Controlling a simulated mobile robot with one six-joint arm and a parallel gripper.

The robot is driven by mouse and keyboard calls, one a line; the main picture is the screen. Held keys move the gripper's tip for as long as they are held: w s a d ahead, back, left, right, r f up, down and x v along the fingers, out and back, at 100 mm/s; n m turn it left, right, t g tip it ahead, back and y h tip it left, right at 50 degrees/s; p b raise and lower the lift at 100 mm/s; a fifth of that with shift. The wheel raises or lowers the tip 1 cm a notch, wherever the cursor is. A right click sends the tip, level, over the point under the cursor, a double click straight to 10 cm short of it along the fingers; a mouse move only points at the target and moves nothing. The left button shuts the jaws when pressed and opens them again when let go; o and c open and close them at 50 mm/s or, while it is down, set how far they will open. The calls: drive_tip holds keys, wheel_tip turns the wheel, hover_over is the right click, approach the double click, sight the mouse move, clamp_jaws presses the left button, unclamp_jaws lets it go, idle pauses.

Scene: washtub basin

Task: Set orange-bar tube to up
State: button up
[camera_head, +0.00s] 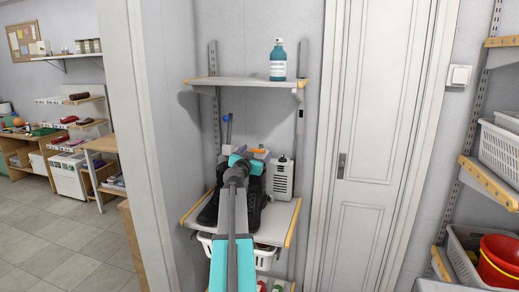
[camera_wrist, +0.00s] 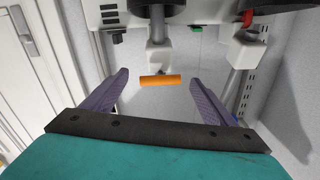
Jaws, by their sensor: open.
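The orange bar (camera_wrist: 160,80) lies crosswise at the end of a pale tube (camera_wrist: 156,55) in the wrist view.
A second white fitting (camera_wrist: 242,50) with a red part stands right of the bar in the wrist view. A white boxy unit (camera_head: 280,178) stands right of my gripper on the middle shelf (camera_head: 277,218). A teal bottle (camera_head: 278,62) stands on the upper shelf (camera_head: 235,81).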

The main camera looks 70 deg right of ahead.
sight(259, 149)
drive_tip(key=shift+w+d+p, duration=0.15)
drive_tip(key=shift+d+p, duration=0.45)
drive_tip(key=shift+d, duration=1.65)
